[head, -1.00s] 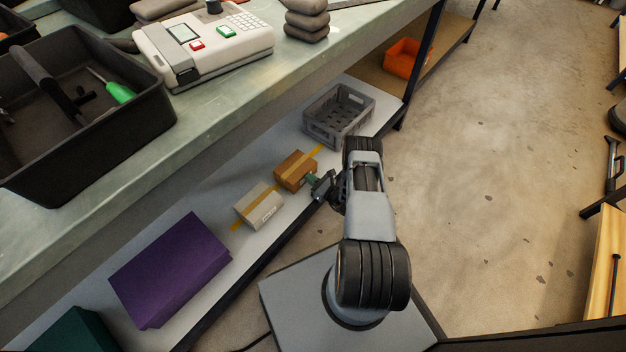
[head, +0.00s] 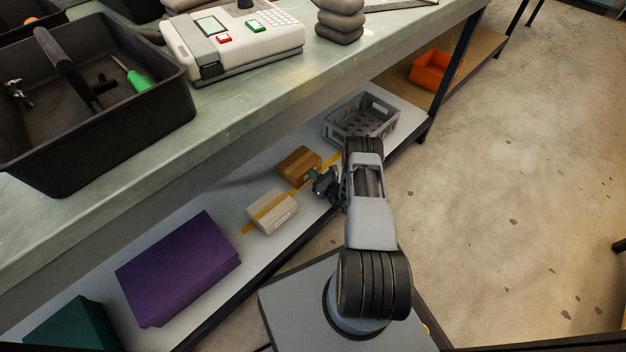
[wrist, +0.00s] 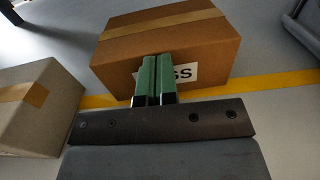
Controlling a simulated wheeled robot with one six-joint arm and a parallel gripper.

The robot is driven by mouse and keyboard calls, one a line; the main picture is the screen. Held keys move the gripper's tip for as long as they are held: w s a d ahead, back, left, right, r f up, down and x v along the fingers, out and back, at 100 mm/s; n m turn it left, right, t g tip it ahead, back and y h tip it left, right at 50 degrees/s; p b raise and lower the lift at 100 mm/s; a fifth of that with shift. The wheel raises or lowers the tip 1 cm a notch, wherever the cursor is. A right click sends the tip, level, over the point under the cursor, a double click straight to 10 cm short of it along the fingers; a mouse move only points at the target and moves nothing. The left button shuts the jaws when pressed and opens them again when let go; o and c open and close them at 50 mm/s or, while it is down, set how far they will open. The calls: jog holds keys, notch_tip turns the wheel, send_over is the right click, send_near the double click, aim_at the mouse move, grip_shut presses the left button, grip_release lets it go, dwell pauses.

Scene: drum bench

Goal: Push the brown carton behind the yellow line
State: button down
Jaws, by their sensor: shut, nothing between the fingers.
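The brown carton (head: 297,167) sits on the grey lower shelf, close to the yellow line (head: 333,158). In the wrist view the carton (wrist: 170,42) stands upright, turned slightly, with a white label facing me partly hidden by my fingers. The line (wrist: 275,83) runs along its near bottom edge; I cannot tell whether that edge still overlaps the line. My gripper (wrist: 155,62) is shut and empty, its green fingertips at the carton's label side, seemingly touching. In the head view my gripper (head: 318,177) is at the carton's near side.
A beige taped carton (head: 272,212) stands close on the left, also by the line. A purple box (head: 178,268) is farther left, and a grey crate (head: 362,118) stands right of the brown carton. The workbench top (head: 215,125) overhangs the shelf.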

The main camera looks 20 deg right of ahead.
aim_at(304, 167)
jog(key=b+x, duration=0.1)
jog(key=x, duration=0.1)
jog(key=b+x, duration=0.1)
jog(key=x, duration=0.2)
jog(key=shift+w+a+f+b, duration=0.15)
jog(key=shift+a+b, duration=0.15)
jog(key=shift+a, duration=0.15)
jog(key=shift+w+a, duration=0.1)
jog(key=shift+w, duration=0.15)
jog(key=shift+s, duration=0.1)
jog(key=shift+s+d, duration=0.25)
jog(key=p+v, duration=0.2)
jog(key=v, duration=0.4)
jog(key=p+v, duration=0.1)
jog(key=v, duration=0.4)
jog(key=shift+s+d+r+p, duration=0.2)
jog(key=shift+s+r+p, duration=0.05)
jog(key=shift+s+p, duration=0.15)
jog(key=shift+s+d+f, duration=0.1)
jog(key=shift+s+d, duration=0.1)
jog(key=shift+s, duration=0.5)
